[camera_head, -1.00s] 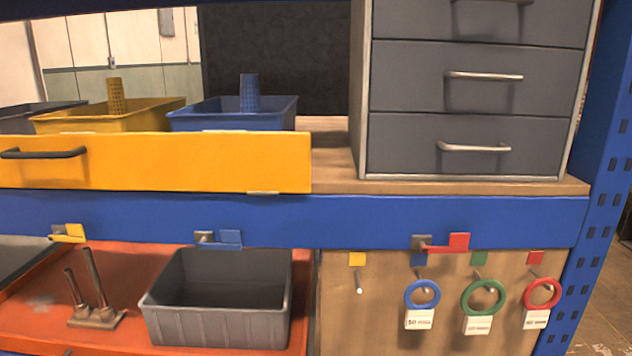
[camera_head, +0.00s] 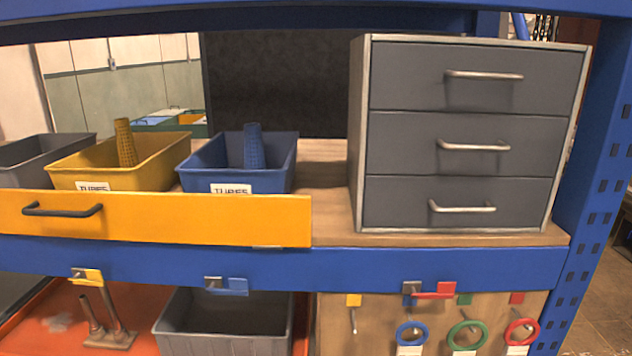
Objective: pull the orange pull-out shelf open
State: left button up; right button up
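The orange pull-out shelf shows as a wide yellow-orange front panel (camera_head: 200,218) at the left of the upper deck, with a dark bar handle (camera_head: 62,210) near its left end. Its left end runs out of the picture. A lower orange-red shelf surface (camera_head: 50,322) lies at the bottom left, under the blue beam, with a grey bin and a metal post fixture on it. Its front edge and any handle are out of view. Neither of my grippers shows in the view.
A yellow bin (camera_head: 150,170) and a blue bin (camera_head: 235,180) stand behind the panel. A grey drawer cabinet (camera_head: 455,150) stands at the right. A blue beam (camera_head: 400,268) crosses below. A grey bin (camera_head: 225,335) and metal post fixture (camera_head: 108,330) sit low left; colored rings (camera_head: 467,335) hang low right.

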aim_at(54, 322)
jog(key=u, duration=1.25)
